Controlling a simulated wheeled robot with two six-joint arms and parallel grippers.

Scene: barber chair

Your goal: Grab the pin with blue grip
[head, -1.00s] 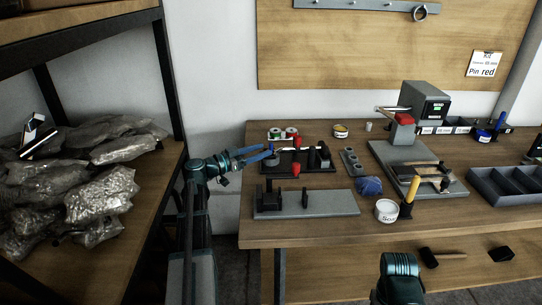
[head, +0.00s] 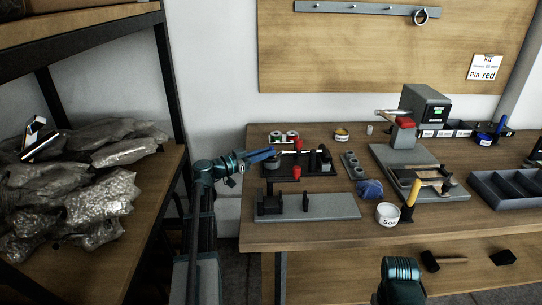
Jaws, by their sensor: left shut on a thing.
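My left gripper (head: 268,155) reaches in from the left over the black rack (head: 318,169) on the workbench. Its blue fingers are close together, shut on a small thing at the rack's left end. This looks like the pin with blue grip (head: 273,160); the fingers hide most of it, and it is too small to tell whether it is still seated in the rack. Two red-gripped pins (head: 297,172) and a black upright part (head: 326,156) stand to its right. My right gripper is out of view; only part of my right arm shows at the bottom.
A grey plate with black uprights (head: 330,206) lies in front of the rack. Green-topped spools (head: 284,136) stand behind it. Shelving stands left.

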